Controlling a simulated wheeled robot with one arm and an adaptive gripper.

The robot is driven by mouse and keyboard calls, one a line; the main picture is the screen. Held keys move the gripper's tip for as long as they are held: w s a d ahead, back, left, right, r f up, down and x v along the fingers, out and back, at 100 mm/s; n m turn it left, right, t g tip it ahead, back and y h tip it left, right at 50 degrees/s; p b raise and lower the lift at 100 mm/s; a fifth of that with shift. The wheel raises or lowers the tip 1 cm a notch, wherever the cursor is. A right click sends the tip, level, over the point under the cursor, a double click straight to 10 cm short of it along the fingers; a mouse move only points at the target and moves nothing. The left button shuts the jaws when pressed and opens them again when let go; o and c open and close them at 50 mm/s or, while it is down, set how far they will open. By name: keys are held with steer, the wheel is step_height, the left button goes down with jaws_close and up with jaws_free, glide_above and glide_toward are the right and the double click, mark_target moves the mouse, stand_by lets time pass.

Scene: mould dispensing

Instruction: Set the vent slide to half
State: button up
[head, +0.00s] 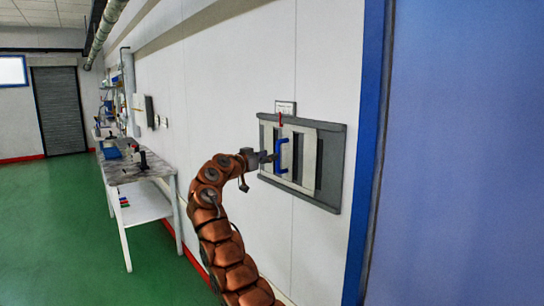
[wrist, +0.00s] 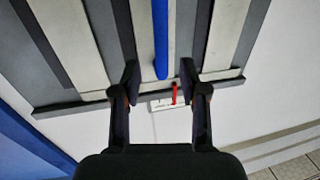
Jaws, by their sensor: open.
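The vent (head: 330,190) is a grey framed panel on the white wall, with a pale slatted slide (head: 306,155) and dark slots partly showing between the slats. A blue upright handle (head: 282,155) stands out from the slide, left of the panel's middle. A red pointer (head: 280,119) sits at the top edge by a small white label plate (head: 286,107). My gripper (head: 270,157) is at the handle's left side in the head view. In the wrist view its open fingers lie either side of the blue handle (wrist: 160,40), with gaps on both sides. The label marks are unreadable.
A blue door frame (head: 372,150) and blue surface stand right of the vent. A workbench (head: 150,172) with tools runs along the wall at left. The green floor (head: 60,220) is clear at the left.

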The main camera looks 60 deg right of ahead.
steer(key=shift+w+a, duration=0.15)
steer(key=shift+a, duration=0.8)
steer(key=shift+w+a, duration=0.2)
steer(key=shift+a, duration=0.7)
steer(key=shift+w+a, duration=0.15)
steer(key=shift+a, duration=0.8)
steer(key=w+a+r+n+t+y, duration=0.1)
steer(key=w+a+r+n+t, duration=0.15)
steer(key=w+a+n, duration=0.95)
steer(key=s+a+f+n+y, duration=0.2)
steer(key=s+a+f+y, duration=0.3)
steer(key=s+a+f, duration=0.4)
steer(key=s+a+f+n+g+y, duration=0.1)
steer(key=s+a+f+n+y, duration=0.2)
steer(key=s+a, duration=1.8)
steer(key=s+a+f+n+y, duration=0.2)
steer(key=s+a+f+y, duration=0.6)
steer(key=s+a+f, duration=0.7)
steer(key=a+f, duration=0.1)
steer(key=a, duration=0.2)
steer(key=shift+s+a+f+n+y, duration=0.3)
steer(key=shift+f+n+y, duration=0.1)
